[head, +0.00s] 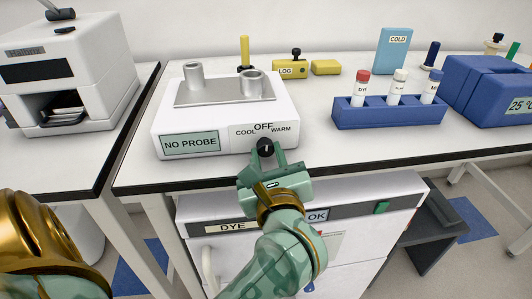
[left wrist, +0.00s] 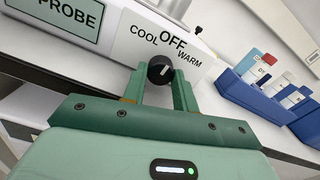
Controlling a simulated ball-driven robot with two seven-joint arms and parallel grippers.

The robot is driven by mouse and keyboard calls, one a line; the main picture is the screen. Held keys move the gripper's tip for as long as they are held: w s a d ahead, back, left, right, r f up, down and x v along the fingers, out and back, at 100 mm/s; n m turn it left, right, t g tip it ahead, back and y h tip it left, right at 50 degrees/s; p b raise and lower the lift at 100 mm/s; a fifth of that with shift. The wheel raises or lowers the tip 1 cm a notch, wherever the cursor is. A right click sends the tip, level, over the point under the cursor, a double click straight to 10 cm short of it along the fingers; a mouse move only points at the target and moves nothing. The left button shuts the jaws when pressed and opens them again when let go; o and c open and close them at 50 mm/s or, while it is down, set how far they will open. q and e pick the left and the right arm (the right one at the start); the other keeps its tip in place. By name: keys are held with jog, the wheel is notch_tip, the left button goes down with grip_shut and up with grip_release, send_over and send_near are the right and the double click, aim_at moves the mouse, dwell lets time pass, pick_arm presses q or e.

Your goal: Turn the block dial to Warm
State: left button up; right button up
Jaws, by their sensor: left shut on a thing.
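The block dial (head: 265,147) is a round black knob on the front of a white heating block unit (head: 180,114). The labels COOL, OFF and WARM arc above it. My left gripper (head: 265,152) reaches it from below and in front, its fingers closed on the knob's two sides. In the left wrist view the dial (left wrist: 160,70) sits between the tips of my left gripper (left wrist: 160,82). A pale pointer line on the knob slants up to the right, seemingly between OFF and WARM; its exact setting is hard to tell. My right gripper is not in view.
The unit's display (head: 190,142) reads NO PROBE. A blue tube rack (head: 390,117) and a blue 25° unit (head: 490,92) stand to the right. A white machine (head: 70,70) stands on the left bench. A cabinet marked DYE (head: 232,227) is below the bench edge.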

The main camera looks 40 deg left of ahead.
pick_arm(q)
jog(key=m+p, duration=0.2)
jog(key=p, duration=0.1)
jog(key=shift+s+r, duration=0.1)
jog(key=shift+r, duration=0.25)
jog(key=m+p, duration=0.4)
jog(key=p, duration=0.1)
jog(key=shift+f+m+p, duration=0.3)
jog(key=shift+m+p, duration=0.8)
jog(key=shift+p, duration=0.15)
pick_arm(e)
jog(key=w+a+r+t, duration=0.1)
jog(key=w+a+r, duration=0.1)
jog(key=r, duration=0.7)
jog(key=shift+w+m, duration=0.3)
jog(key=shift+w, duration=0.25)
pick_arm(q)
jog(key=shift+f, duration=0.1)
jog(key=o, duration=1)
jog(key=shift+c, duration=0.2)
